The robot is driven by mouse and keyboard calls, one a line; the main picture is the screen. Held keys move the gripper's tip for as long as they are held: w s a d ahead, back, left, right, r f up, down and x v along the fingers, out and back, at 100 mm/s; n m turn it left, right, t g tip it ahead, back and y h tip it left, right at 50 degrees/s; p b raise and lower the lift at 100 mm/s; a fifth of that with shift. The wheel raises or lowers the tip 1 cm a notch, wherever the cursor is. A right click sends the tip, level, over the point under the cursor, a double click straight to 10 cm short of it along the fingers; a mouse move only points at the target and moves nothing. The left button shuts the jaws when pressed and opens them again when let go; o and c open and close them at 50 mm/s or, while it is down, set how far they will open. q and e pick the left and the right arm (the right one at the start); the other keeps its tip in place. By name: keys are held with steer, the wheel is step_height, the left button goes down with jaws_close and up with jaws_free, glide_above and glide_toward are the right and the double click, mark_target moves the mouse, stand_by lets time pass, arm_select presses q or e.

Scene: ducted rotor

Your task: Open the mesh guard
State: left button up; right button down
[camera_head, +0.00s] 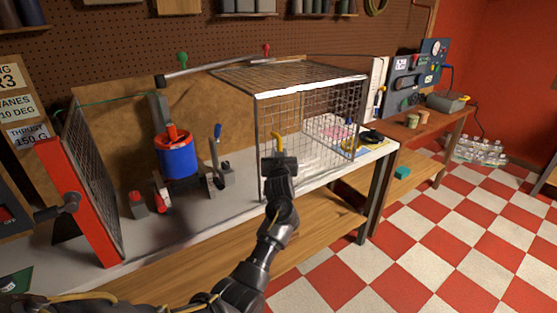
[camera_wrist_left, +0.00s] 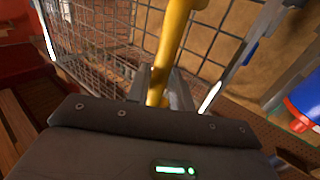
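The mesh guard (camera_head: 305,78) is a wire cage with a pale metal frame on the right half of the workbench. Its mesh (camera_wrist_left: 90,35) fills the left and top of the left wrist view. A yellow handle (camera_head: 279,143) stands at its near left corner. My left gripper (camera_head: 279,158) is at this handle. In the left wrist view the yellow bar (camera_wrist_left: 172,45) runs between the two fingers, which look closed on it. The fingertips are partly hidden behind the gripper body. The blue rotor hub (camera_head: 178,158) stands uncovered left of the cage. My right gripper is not in view.
A red-framed mesh panel (camera_head: 85,205) stands at the bench's left end. Small clamps and a blue-handled lever (camera_head: 217,150) stand between it and the cage. A grey bar (camera_head: 200,70) runs above the bench. The checkered floor (camera_head: 450,240) at right is clear.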

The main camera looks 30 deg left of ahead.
arm_select(q)
steer(key=b+v, duration=0.2)
steer(key=v, duration=0.8)
steer(key=shift+s, duration=0.25)
